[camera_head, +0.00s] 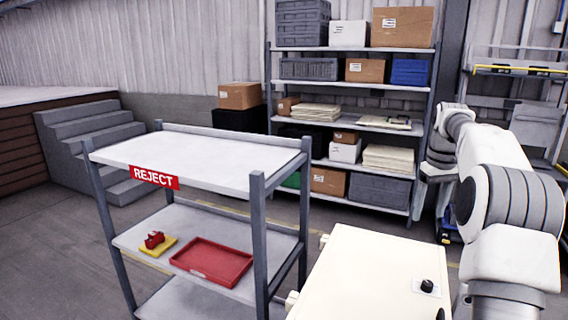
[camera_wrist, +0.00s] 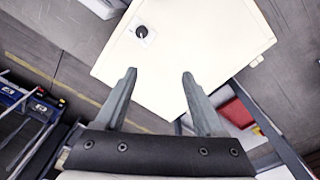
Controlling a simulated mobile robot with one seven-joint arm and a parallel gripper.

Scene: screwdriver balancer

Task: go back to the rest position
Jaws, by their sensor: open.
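My gripper (camera_wrist: 159,75) is open and empty in the wrist view, its two grey fingers spread apart. It points down over a cream cabinet (camera_wrist: 200,50) with a black knob, and I cannot tell how far above it the fingertips are. The same cabinet (camera_head: 365,275) shows at the bottom of the head view. In the head view my arm rises at the right edge, and the gripper's fingers cannot be made out there.
A cart marked REJECT (camera_head: 205,160) stands left of the cabinet. Its middle shelf holds a red tray (camera_head: 212,262) and a red part on a yellow pad (camera_head: 157,245). A loaded shelf rack (camera_head: 350,120) stands behind. Grey steps (camera_head: 80,145) are at the left.

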